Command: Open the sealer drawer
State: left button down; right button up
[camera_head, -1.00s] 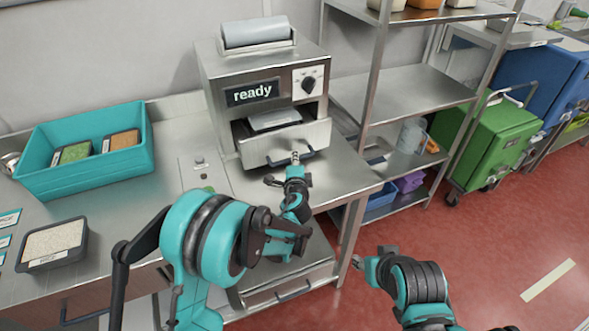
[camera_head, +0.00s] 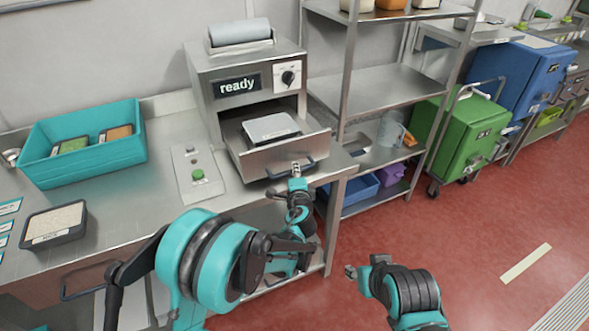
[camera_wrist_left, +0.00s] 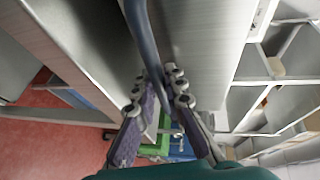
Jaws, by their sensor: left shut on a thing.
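The sealer (camera_head: 245,85) is a steel box on the counter with a lit "ready" display and a roll on top. Its drawer (camera_head: 256,158) is pulled out at the front, and a grey tray (camera_head: 270,128) sits in it. My left gripper (camera_head: 296,170) is at the drawer's dark handle (camera_head: 277,173). In the left wrist view the handle bar (camera_wrist_left: 142,35) runs between the fingers of my left gripper (camera_wrist_left: 162,85), which are shut on it. My right gripper (camera_head: 352,272) is empty over the floor; its finger opening is too small to judge.
A teal bin (camera_head: 85,165) with packs and a black tray (camera_head: 54,222) stand on the counter at left. A control box with a green button (camera_head: 197,174) is left of the sealer. A steel shelf rack (camera_head: 375,92) and a green cart (camera_head: 465,135) are to the right.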

pick_arm(q)
jog(key=c, duration=1.6)
grip_release()
jog(key=s, duration=0.4)
jog(key=s+r, duration=0.1)
jog(key=s, duration=0.3)
jog(key=s+r, duration=0.1)
jog(key=s, duration=0.2)
jog(key=shift+s+r, duration=0.1)
jog(key=shift+s, duration=0.3)
jog(key=shift+a, duration=0.15)
